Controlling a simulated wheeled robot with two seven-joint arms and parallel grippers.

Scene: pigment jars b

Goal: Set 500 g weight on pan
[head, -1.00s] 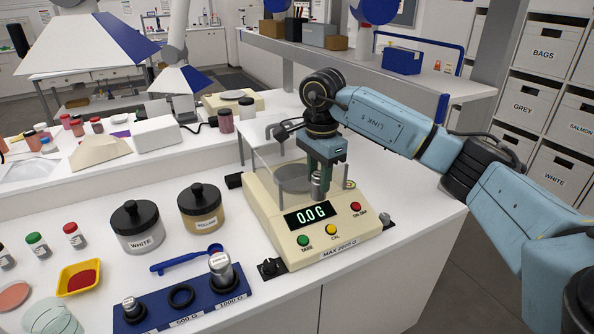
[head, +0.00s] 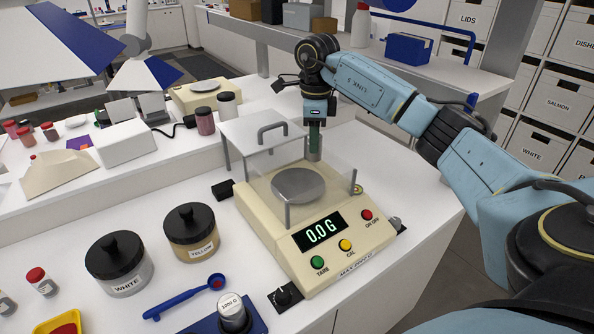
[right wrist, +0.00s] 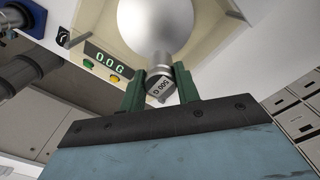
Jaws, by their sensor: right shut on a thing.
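My right gripper (head: 315,140) is shut on the 500 g weight (right wrist: 160,90), a small grey metal piece whose "500 G" label shows in the right wrist view. It holds the weight up at the right rear side of the scale (head: 325,260), beside the clear shield. The round grey pan (head: 298,185) is empty and sits behind the clear walls. In the right wrist view the pan (right wrist: 160,28) lies beyond the weight. The display (head: 320,231) reads 0.0 G. My left gripper is not in view.
The shield has a white top with a grey handle (head: 270,131). The 1000 g weight (head: 232,312) stands in the blue holder (head: 255,322), near a blue spoon (head: 185,298). White (head: 120,265) and yellow (head: 191,232) jars stand left of the scale.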

